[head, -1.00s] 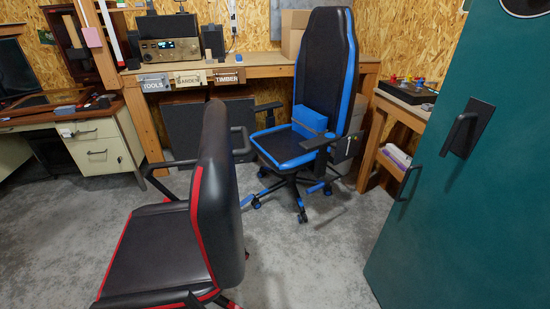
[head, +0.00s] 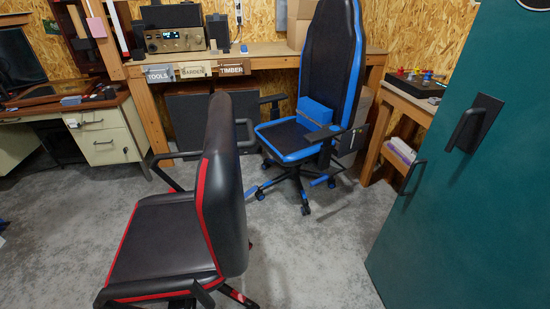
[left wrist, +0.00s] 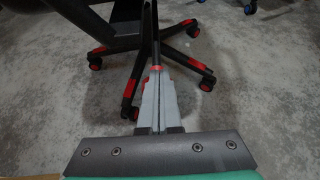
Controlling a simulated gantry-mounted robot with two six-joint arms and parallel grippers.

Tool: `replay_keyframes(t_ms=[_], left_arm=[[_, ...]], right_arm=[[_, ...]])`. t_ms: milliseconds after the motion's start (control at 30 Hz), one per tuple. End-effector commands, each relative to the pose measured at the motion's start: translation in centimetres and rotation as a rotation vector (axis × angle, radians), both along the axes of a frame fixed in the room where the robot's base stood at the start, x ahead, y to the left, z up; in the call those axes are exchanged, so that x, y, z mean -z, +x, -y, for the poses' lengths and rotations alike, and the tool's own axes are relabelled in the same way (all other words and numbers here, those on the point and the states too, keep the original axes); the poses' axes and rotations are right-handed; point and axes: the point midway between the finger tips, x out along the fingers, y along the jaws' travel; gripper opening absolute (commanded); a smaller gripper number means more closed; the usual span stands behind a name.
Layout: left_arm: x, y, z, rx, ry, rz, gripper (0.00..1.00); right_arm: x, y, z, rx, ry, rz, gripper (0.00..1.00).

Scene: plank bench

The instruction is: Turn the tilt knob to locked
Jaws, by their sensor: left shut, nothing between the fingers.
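No tilt knob can be made out in either view. A black chair with red trim (head: 222,190) stands in the foreground of the head view, its backrest side-on. A black and blue chair (head: 330,85) stands behind it, facing the room. In the left wrist view, my left gripper (left wrist: 157,74) is shut and empty. Its fingers point towards a black chair base with red-tipped legs and casters (left wrist: 185,52), overlapping it in the picture; contact cannot be told. The dark underside of a seat fills the upper left there. My right gripper is in no view.
A teal cabinet door (head: 480,200) with black handles stands close on the right. A plank bench (head: 270,55) with a radio (head: 174,40) runs along the back wall. A desk (head: 105,140) is at the left. Bare concrete floor (head: 320,265) lies between chairs and cabinet.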

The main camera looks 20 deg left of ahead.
Motion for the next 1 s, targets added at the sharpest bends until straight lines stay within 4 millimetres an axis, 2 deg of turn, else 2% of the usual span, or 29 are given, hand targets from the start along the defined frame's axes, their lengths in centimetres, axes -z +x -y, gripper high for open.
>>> replay_keyframes(t_ms=[367, 500, 1000], left_arm=[[0.0, -4.0, 2.7, 0.007, -0.002, -0.002, 0.0], [0.0, -5.0, 3.1, 0.002, 0.001, -0.002, 0.0], [0.0, -5.1, 3.1, 0.0, 0.001, -0.002, 0.0]], right_arm=[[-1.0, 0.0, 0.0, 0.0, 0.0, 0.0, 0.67], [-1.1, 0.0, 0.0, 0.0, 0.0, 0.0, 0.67], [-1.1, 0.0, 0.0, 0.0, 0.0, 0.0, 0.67]])
